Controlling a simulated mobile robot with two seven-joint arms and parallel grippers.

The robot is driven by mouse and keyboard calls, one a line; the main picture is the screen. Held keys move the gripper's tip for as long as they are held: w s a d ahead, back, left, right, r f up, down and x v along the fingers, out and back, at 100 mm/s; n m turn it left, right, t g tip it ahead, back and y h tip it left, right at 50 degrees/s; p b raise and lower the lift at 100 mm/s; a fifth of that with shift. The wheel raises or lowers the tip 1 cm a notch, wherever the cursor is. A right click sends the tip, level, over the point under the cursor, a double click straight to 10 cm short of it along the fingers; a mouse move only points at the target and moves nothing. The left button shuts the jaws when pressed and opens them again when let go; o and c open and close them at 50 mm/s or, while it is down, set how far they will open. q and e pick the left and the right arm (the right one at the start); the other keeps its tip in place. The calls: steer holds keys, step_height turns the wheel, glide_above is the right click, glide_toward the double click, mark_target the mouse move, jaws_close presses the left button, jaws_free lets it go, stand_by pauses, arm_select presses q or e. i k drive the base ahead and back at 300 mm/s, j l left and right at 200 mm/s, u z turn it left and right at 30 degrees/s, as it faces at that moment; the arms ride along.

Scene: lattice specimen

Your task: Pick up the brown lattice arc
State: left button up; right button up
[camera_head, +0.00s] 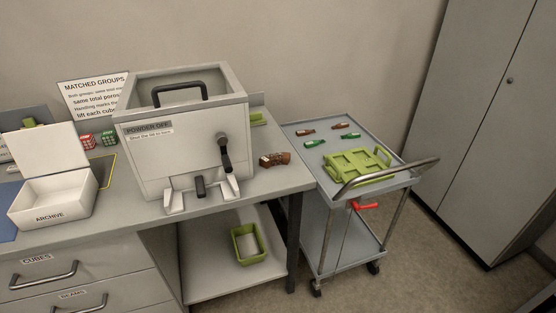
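A brown piece with an openwork look, which appears to be the brown lattice arc (275,159), lies on the grey bench top. It is just right of the large grey box labelled "POWDER OFF" (160,160), apart from the box and near the bench's right end. Its fine shape is too small to tell. Neither of my grippers is in view, and nothing is touching the brown piece.
A black knob (224,141) sticks out of the box's front. A white "ARCHIVE" box (53,201) stands open at left. The trolley (292,131) at right carries small brown and green pieces and a green tray (357,167). A green bin (236,243) sits on the lower shelf.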

mark_target(265, 161)
steer(key=i+l+u, duration=0.15)
steer(key=l, duration=0.3)
steer(key=i+l+u, duration=0.1)
steer(key=i+l, duration=0.15)
steer(key=l, duration=0.25)
steer(key=i+l+u, duration=0.15)
steer(key=l, duration=0.3)
steer(key=i+l+u, duration=0.1)
steer(key=l, duration=0.4)
steer(key=i+l+u, duration=0.15)
steer(key=l, duration=0.4)
steer(key=i+l+u, duration=0.15)
steer(key=l, duration=0.35)
steer(key=k, duration=0.05)
